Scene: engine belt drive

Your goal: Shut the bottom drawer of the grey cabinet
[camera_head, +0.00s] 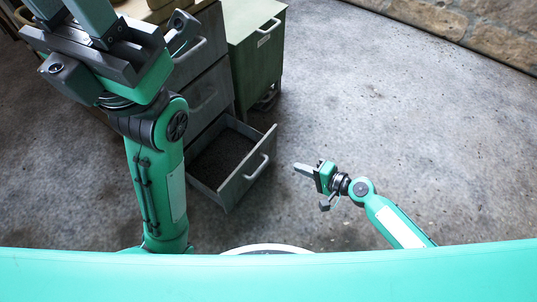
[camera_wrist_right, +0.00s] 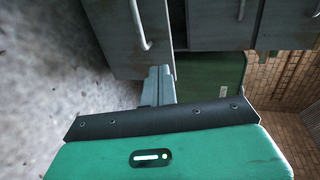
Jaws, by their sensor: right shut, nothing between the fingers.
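The grey cabinet (camera_head: 213,62) stands at upper centre-left in the head view, partly hidden by my left arm. Its bottom drawer (camera_head: 236,185) is pulled out, with its dark inside showing and a pale bar handle (camera_head: 258,167) on its front. My right gripper (camera_head: 298,168) is shut and empty, a little to the right of the drawer front and apart from it. In the right wrist view its fingers (camera_wrist_right: 158,78) point towards the drawer front (camera_wrist_right: 118,38) near its edge. My left gripper (camera_head: 78,12) is raised at upper left, its fingertips cut off by the frame.
A green cabinet (camera_head: 256,55) with a handle stands just behind the grey one; it also shows in the right wrist view (camera_wrist_right: 215,82). The concrete floor (camera_head: 385,110) to the right is clear. A stone wall (camera_head: 470,25) runs along the upper right.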

